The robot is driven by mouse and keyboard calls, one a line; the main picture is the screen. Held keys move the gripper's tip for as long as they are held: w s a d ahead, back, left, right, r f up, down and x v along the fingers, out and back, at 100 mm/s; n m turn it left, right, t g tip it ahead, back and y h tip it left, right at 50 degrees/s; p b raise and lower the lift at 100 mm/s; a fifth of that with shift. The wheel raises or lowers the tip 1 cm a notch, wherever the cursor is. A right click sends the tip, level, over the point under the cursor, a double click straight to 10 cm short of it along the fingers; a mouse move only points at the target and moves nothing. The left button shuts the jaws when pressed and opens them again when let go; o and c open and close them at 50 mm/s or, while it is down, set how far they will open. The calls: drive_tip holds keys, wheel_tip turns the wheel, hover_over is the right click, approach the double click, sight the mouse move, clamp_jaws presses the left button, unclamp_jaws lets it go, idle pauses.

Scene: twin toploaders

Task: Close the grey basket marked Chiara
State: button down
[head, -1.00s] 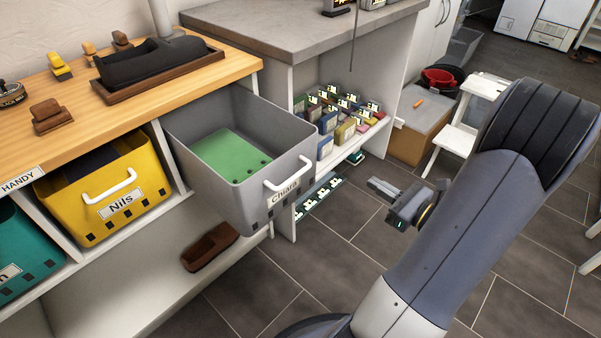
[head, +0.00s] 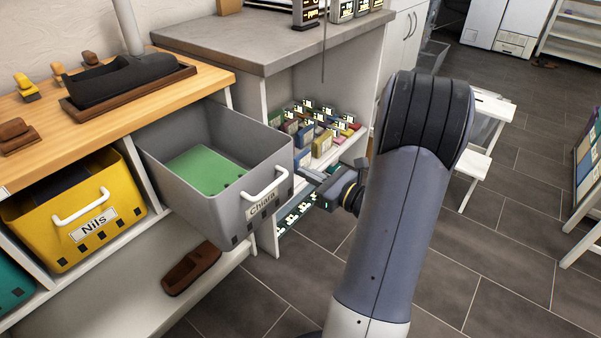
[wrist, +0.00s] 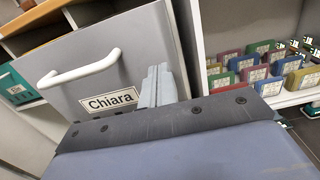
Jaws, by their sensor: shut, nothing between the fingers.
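The grey basket marked Chiara (head: 215,205) is pulled out of its cubby under the wooden counter. It has a white handle and a name label on its front, and a green sheet lies on its floor. My gripper (head: 304,170) is just right of the basket's front, near the handle's right end; I cannot tell whether it touches. In the wrist view the shut gripper (wrist: 157,85) points at the basket front (wrist: 130,50), right of the Chiara label (wrist: 110,102) and the handle (wrist: 80,68). It holds nothing.
The yellow Nils basket (head: 80,215) sits in the cubby to the left. A brown shoe-like item (head: 192,268) lies on the low shelf below. Small boxes (head: 322,145) fill the shelf right of the basket. The tiled floor in front (head: 270,295) is clear.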

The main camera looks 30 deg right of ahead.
drive_tip(key=shift+x, duration=1.4)
